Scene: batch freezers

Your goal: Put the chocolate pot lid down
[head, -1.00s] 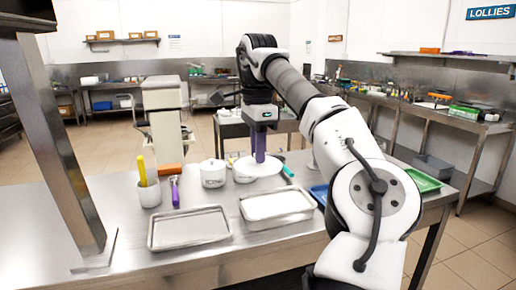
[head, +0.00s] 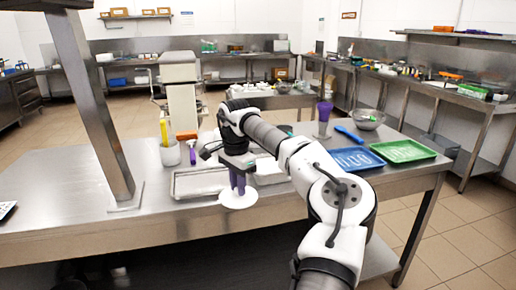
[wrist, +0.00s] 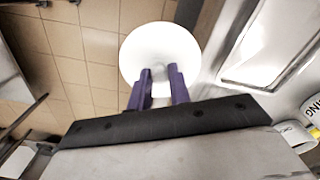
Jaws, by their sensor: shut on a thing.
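The chocolate pot lid (head: 238,199) is a white round disc. My gripper (head: 238,185) has purple fingers and is shut on the lid's small knob, with the disc hanging below. In the wrist view the lid (wrist: 158,40) lies beyond the fingertips (wrist: 160,76). The lid is at the front edge of the steel table (head: 130,228), with floor showing to one side of it in the wrist view. It appears held above the table level, but the exact gap is unclear. The pots are mostly hidden behind my arm in the head view.
Two metal trays, the left one (head: 200,184) clearer, lie behind the lid. A white holder (head: 170,153) with a yellow tool stands back left. Blue (head: 357,159) and green (head: 403,150) trays lie right. A steel post (head: 95,110) rises at left. The left front tabletop is clear.

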